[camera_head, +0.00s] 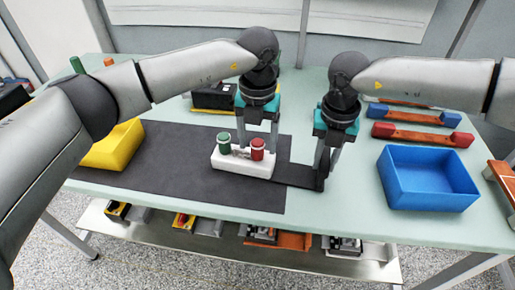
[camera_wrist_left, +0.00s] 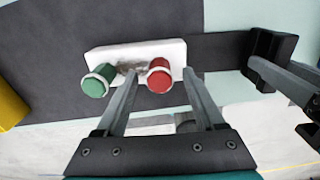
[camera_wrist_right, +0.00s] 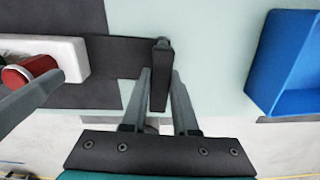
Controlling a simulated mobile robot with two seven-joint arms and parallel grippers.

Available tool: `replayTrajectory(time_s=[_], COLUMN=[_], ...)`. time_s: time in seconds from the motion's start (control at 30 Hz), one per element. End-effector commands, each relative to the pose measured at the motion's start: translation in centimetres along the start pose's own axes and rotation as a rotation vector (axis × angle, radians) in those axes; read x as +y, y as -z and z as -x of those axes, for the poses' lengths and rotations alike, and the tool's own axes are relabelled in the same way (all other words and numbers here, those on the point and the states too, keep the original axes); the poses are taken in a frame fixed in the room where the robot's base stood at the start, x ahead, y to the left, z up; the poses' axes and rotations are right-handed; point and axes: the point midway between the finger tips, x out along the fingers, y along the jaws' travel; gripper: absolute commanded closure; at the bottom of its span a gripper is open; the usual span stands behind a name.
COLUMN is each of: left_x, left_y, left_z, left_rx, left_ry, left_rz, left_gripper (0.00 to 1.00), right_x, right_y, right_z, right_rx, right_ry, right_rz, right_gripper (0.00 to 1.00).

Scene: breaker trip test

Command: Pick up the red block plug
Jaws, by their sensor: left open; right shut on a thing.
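The red block plug (camera_head: 258,148) has a pale collar and sits on the right end of a white block (camera_head: 238,166); it also shows in the left wrist view (camera_wrist_left: 160,80). A green plug (camera_head: 224,142) is on the block's left end. My left gripper (camera_wrist_left: 160,74) is open, its fingers on either side of the red plug, with gaps visible. My right gripper (camera_wrist_right: 161,74) is shut on a black upright handle (camera_wrist_right: 160,62) at the end of a flat black bar (camera_head: 293,172) that reaches to the white block.
A dark mat (camera_head: 160,172) lies under the white block. A blue bin (camera_head: 428,180) stands at the right, with red- and blue-ended wooden pieces behind it. A yellow bin (camera_head: 113,147) is at the left. A shelf (camera_head: 170,236) below holds several parts.

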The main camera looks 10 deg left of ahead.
Motion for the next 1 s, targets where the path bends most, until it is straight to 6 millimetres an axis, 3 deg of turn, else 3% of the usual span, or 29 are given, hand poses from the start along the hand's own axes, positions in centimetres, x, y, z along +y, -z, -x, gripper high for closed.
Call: replayTrajectory(time_s=[0.1,0.33,0.9,1.0], left_x=[0.04,0.03,0.05,0.06], left_y=[-0.03,-0.07,-0.06,-0.06], left_z=[-1.45,-1.61,-1.57,-1.57], left_rx=[0.0,-0.002,-0.001,-0.001], left_ry=[0.0,0.0,0.0,0.0], left_rz=[0.001,0.0,0.001,0.001], left_gripper=[0.29,0.29,0.93,1.0], right_x=[0.04,0.03,0.03,0.03], right_y=[-0.03,-0.03,-0.03,-0.03], right_z=[0.06,0.06,0.06,0.06], right_rx=[-0.001,-0.001,-0.001,-0.001], right_ry=[-0.001,-0.001,-0.001,-0.001], right_rz=[0.0,0.0,0.0,0.0], right_gripper=[1.0,1.0,1.0,1.0])
